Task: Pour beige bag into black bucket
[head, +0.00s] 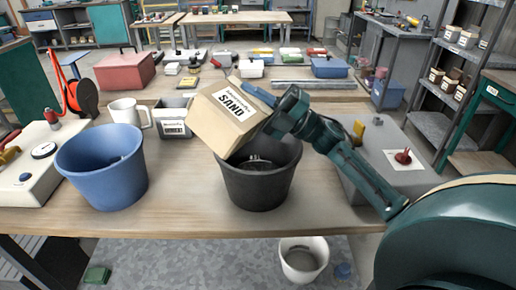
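A beige bag (222,120) labelled SAND is tilted above the black bucket (258,187), its lower end at the bucket's left rim. My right gripper (262,97) is at the bag's upper right side and appears closed on it; the fingertips are partly hidden by the bag. The black bucket stands upright on the wooden table. A dark, partly visible shape shows inside it, and I cannot tell whether any sand is there. No falling sand is visible. My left gripper is not in view.
A blue bucket (104,170) stands to the left on the table (200,210). A grey box (385,150) is at the right. A white bucket (303,260) is on the floor.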

